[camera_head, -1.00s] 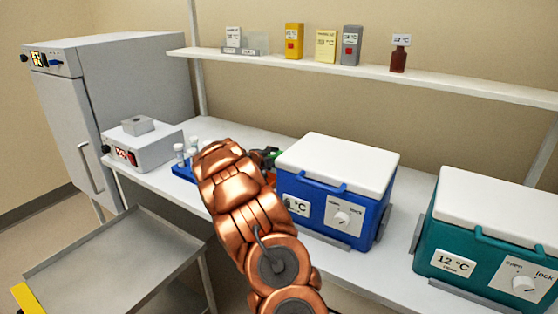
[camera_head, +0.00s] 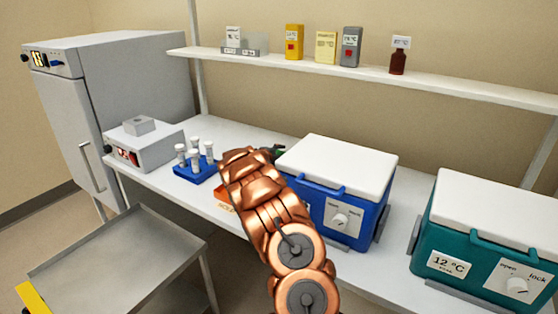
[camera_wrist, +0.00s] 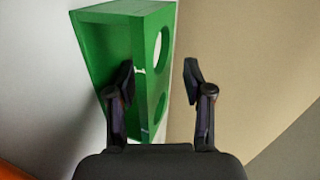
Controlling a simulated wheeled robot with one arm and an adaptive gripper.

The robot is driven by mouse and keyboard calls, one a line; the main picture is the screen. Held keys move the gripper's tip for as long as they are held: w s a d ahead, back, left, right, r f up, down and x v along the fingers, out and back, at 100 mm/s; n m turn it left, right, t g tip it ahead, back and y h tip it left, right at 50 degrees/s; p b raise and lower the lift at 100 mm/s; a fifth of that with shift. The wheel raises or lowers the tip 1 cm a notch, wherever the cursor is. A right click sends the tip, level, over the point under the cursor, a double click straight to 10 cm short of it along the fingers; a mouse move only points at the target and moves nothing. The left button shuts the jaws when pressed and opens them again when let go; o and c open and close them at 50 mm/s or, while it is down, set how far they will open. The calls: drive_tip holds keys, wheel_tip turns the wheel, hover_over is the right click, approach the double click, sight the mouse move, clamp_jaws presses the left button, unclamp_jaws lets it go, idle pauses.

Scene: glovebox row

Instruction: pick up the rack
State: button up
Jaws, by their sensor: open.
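A green rack (camera_wrist: 105,45) with round holes in one face is close up in the wrist view, seen tilted. My gripper (camera_wrist: 160,78) is open. Its left finger overlaps the open side of the rack, and its right finger is beyond the holed face, so part of that face shows between them. I cannot tell whether either finger touches it. In the head view my arm hides most of this spot; only a small dark and green bit shows beside the blue box. A blue rack (camera_head: 198,173) with several white-capped tubes stands on the bench left of my arm.
A blue cooler box (camera_head: 345,205) stands just right of my arm, and a teal box (camera_head: 470,240) further right. An orange item (camera_head: 225,198) lies by the bench's front edge. A grey device (camera_head: 145,148) is at left. A shelf (camera_head: 300,63) runs above; a metal cart (camera_head: 120,255) stands in front.

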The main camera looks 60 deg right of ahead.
drive_tip(key=c, duration=0.9)
clamp_jaws()
drive_tip(key=shift+a+f, duration=0.1)
drive_tip(key=shift+f, duration=0.05)
